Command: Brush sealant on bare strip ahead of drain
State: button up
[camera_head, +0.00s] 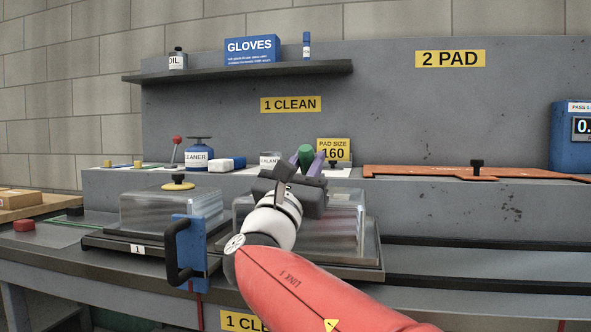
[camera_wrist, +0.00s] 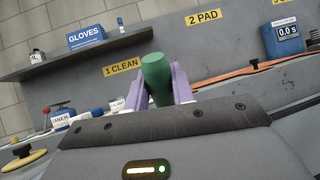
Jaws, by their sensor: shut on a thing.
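My gripper (camera_head: 307,163) is in the middle of the head view, raised in front of the back ledge. Its two purple fingers are shut on a green rounded handle (camera_wrist: 156,72), which also shows in the head view (camera_head: 306,152). Only the handle's thick end shows; whether it has bristles is hidden. A small white container with a partly hidden label ending in "ALANT" (camera_head: 269,160) stands on the ledge just left of my gripper. It also shows in the wrist view (camera_wrist: 116,104). I cannot make out a drain or a bare strip.
Clear covers (camera_head: 165,213) stand on the bench, one partly behind my arm. A blue plate with a black handle (camera_head: 189,250) is in front. A cleaner bottle (camera_head: 198,155) and a blue-white block (camera_head: 226,163) sit on the ledge. An orange plate (camera_head: 430,172) lies right.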

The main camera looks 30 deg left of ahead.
jog(key=shift+w+d+f+b, duration=0.1)
jog(key=shift+w+d+b, duration=0.2)
jog(key=shift+d+b, duration=0.65)
jog(key=shift+w+d+f+b, duration=0.1)
jog(key=shift+w+d+b, duration=0.2)
jog(key=shift+d, duration=1.25)
jog(key=shift+w+d+b, duration=0.3)
jog(key=shift+d+b, duration=0.35)
jog(key=shift+d, duration=0.6)
jog(key=shift+r, duration=0.15)
jog(key=shift+r+p, duration=2.5)
jog(key=shift+r, duration=0.4)
jog(key=shift+r, duration=0.1)
notch_tip(320, 180, up, 3)
jog(key=shift+f+p, duration=0.1)
jog(key=shift+p, duration=1.15)
jog(key=shift+w+f, duration=0.1)
